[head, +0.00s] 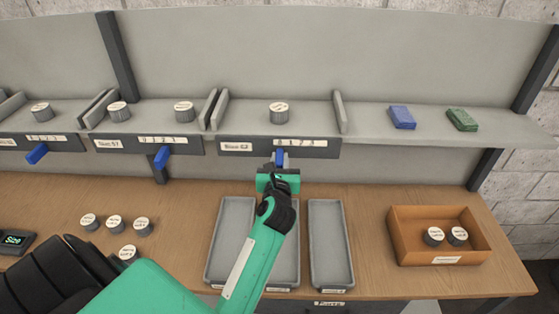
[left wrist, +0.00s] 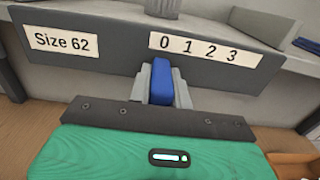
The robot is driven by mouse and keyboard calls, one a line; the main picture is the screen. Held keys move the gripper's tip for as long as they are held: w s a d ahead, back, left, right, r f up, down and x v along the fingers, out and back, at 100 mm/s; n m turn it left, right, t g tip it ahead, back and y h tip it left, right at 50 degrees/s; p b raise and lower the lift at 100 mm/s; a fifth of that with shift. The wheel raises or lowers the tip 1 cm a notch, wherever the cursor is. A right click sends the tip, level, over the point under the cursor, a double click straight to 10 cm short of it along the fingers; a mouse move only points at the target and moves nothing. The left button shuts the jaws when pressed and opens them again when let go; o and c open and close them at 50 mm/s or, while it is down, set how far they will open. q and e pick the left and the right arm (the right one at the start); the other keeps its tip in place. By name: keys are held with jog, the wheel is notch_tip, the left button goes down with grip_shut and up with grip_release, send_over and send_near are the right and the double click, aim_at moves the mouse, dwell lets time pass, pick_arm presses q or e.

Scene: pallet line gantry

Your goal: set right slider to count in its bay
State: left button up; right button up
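The right slider is a blue tab (head: 279,156) on the front rail of the right bay (head: 262,147), labelled Size 62 in the left wrist view. There, the blue tab (left wrist: 161,80) stands under the 0 of the 0 1 2 3 scale (left wrist: 205,49). My left gripper (head: 279,165) is at the tab; its grey fingers close in on both sides of it in the left wrist view (left wrist: 162,90). One grey can (head: 279,113) stands in this bay; its lower part shows in the left wrist view (left wrist: 163,7). My right gripper is not in view.
Two bays with blue sliders (head: 162,157) (head: 37,153) lie to the left. Blue (head: 402,117) and green (head: 462,119) packs lie on the shelf at right. Below are grey trays (head: 331,285), an orange box (head: 404,256) with two cans, and several loose cans (head: 115,224).

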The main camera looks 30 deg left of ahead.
pick_arm(q)
grip_shut()
jog(key=shift+w+d+b, duration=0.15)
jog(key=shift+w+d, duration=0.3)
jog(key=shift+d, duration=0.25)
jog(key=shift+w+d+b, duration=0.15)
jog(key=shift+w+d, duration=0.25)
jog(key=shift+d, duration=0.25)
jog(key=o, duration=0.7)
grip_release()
jog(key=shift+s, duration=0.1)
jog(key=shift+s+d+f, duration=0.1)
jog(key=shift+s+d, duration=0.05)
jog(key=shift+s, duration=0.15)
jog(key=b+v, duration=0.3)
jog(key=v, duration=0.3)
jog(key=shift+s+d, duration=0.2)
jog(key=shift+s, duration=0.05)
